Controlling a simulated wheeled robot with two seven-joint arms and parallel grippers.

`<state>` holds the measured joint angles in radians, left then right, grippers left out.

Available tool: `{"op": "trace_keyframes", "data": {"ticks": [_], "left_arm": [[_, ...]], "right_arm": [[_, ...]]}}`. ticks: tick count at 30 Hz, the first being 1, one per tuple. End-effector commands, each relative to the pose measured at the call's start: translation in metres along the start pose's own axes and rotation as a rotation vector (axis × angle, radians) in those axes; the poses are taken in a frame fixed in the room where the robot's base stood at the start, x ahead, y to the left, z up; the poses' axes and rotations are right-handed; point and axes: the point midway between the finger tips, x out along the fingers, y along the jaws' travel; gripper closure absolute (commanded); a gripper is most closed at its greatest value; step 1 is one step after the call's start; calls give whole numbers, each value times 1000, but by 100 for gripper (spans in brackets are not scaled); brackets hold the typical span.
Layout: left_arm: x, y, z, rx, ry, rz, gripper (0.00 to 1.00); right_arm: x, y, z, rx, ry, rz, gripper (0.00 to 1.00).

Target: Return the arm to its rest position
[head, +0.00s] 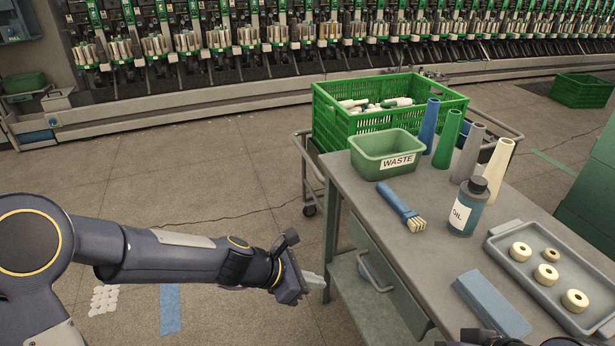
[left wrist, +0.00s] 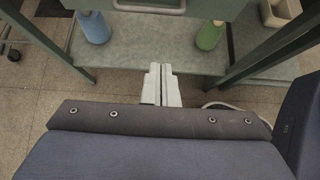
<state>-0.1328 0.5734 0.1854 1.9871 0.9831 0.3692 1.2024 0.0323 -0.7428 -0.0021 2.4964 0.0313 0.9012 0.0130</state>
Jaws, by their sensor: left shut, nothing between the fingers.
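My left arm (head: 150,252) reaches in from the left in the head view. Its gripper (head: 318,281) hangs low beside the left side of the grey work table (head: 397,262), below the tabletop. In the left wrist view the two pale fingers (left wrist: 161,86) are together with nothing between them. They point toward the table's lower shelf (left wrist: 140,60). Dark parts show at the bottom right edge of the head view, probably my right arm, but no right fingers can be seen there.
The table carries a green WASTE bin (head: 386,153), a brush (head: 402,206), an oil bottle (head: 468,207), several cones (head: 470,150), a grey tray (head: 545,290) and a blue-grey block (head: 491,305). A green crate (head: 345,120) stands behind. The floor (head: 180,180) at left is open.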

Motion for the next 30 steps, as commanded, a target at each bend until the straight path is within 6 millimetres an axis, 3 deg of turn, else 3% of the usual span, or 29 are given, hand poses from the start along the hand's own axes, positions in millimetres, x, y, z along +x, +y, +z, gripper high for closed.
{"op": "trace_keyframes", "data": {"ticks": [2,5,8,13,18,21,25,30], "left_arm": [[-5,0,1,18,0,4,100],[-29,0,8,122,0,20,100],[-76,-3,16,337,15,49,100],[-169,-29,14,821,108,85,100],[-245,-67,-7,1262,270,75,100],[-279,-90,-24,1480,380,41,100],[-307,-115,-46,1683,504,-22,100],[-322,-131,-63,1813,592,-86,100]], "right_arm": [[-1,0,0,0,0,0,42],[-5,-2,-3,0,0,0,42],[-13,-6,-7,0,0,0,42],[-28,-13,-14,0,0,0,42],[-42,-19,-21,0,0,0,42],[-49,-23,-25,0,0,0,42],[-56,-26,-28,0,0,0,42],[-60,-27,-30,0,0,0,42]]}}
